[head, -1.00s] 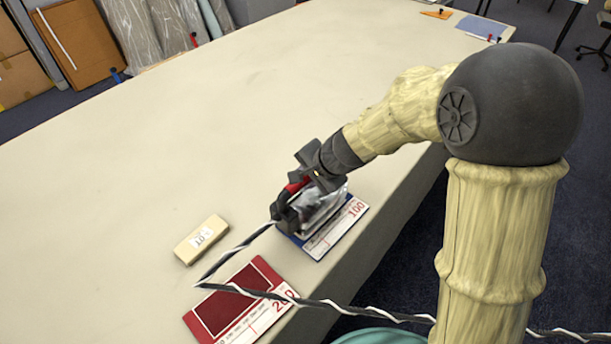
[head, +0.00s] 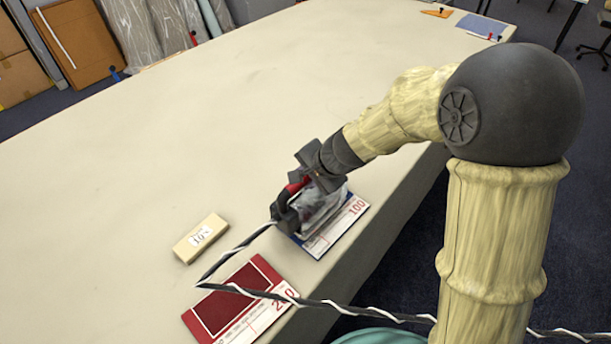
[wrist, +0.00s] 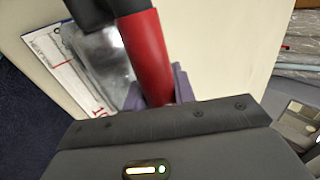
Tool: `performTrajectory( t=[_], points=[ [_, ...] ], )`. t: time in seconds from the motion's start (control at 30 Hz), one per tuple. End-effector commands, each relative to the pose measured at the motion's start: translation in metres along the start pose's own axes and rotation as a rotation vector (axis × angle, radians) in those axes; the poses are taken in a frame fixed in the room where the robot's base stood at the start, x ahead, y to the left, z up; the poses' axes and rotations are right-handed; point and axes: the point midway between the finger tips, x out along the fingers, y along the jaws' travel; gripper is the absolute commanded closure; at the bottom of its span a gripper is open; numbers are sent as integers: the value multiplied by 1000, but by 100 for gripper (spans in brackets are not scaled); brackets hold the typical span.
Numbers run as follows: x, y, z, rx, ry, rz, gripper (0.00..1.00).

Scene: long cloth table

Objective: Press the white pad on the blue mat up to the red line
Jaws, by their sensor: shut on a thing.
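My gripper and the tool hide part of the pad and mat.
A red mat (head: 222,312) with a strip marked 200 lies to the lower left. A beige block (head: 200,238) with a white label stands left of the tool. A black-and-white cable (head: 240,247) runs from the tool over the red mat. The table's edge is close on the right.

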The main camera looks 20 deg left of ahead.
Motion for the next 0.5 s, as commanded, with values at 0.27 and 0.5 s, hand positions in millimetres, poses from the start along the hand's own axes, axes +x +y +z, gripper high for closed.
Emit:
performTrajectory(
  t=[0.27,0.5],
  points=[
    [2,0,-1,-2,3,-5,100],
    [4,2,-1,-2,3,-5,100]
  ],
)
